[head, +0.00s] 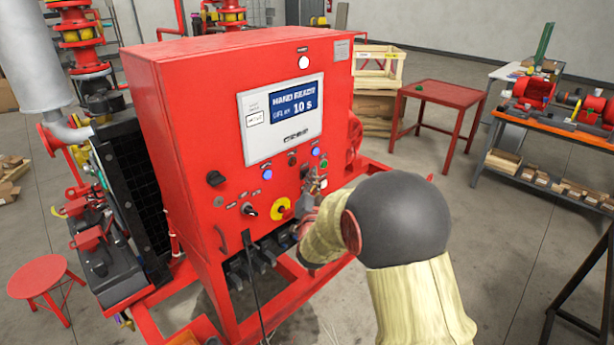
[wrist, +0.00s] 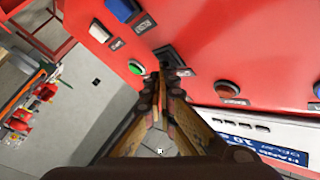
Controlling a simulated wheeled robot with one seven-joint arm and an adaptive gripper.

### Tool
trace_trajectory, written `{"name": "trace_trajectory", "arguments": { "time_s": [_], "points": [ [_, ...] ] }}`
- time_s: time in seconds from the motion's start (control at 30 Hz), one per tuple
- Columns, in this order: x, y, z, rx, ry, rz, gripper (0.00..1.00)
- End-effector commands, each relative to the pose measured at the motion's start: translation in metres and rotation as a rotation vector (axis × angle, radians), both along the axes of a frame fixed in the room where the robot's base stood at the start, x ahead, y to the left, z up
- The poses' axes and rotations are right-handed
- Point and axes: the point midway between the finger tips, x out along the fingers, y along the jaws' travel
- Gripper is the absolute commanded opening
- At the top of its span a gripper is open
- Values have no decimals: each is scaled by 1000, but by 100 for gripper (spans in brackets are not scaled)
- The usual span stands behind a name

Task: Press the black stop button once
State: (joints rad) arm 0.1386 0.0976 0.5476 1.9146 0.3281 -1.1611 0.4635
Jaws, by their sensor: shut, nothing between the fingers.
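The red control cabinet (head: 220,120) fills the middle of the head view. A black square button (wrist: 172,55) on its face shows in the wrist view, just beyond my fingertips, which partly cover it. Its small label cannot be read. My gripper (wrist: 160,76) is shut and empty, with its tips pointing at the panel beside that button. I cannot tell whether the tips touch it. In the head view my gripper (head: 315,182) is in front of the lower right of the panel, and the black button is hard to make out there.
A green button (wrist: 135,67), a red button (wrist: 222,89), a white button (wrist: 99,31) and a blue button (wrist: 122,9) surround the fingertips. The display (head: 283,113) reads 10 s. A yellow-ringed red knob (head: 281,209) is lower left. A red table (head: 440,95) stands behind.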

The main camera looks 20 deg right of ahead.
Motion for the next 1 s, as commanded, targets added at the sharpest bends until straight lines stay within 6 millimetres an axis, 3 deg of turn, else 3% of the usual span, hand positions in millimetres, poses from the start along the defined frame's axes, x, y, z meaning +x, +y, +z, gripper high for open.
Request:
{"name": "trace_trajectory", "arguments": {
  "time_s": [0.87, 1.0],
  "points": [
    [-17, -6, 0, 0, 0, 0, 0],
    [-27, -10, -1, 0, 0, -1, 0]
  ]
}}
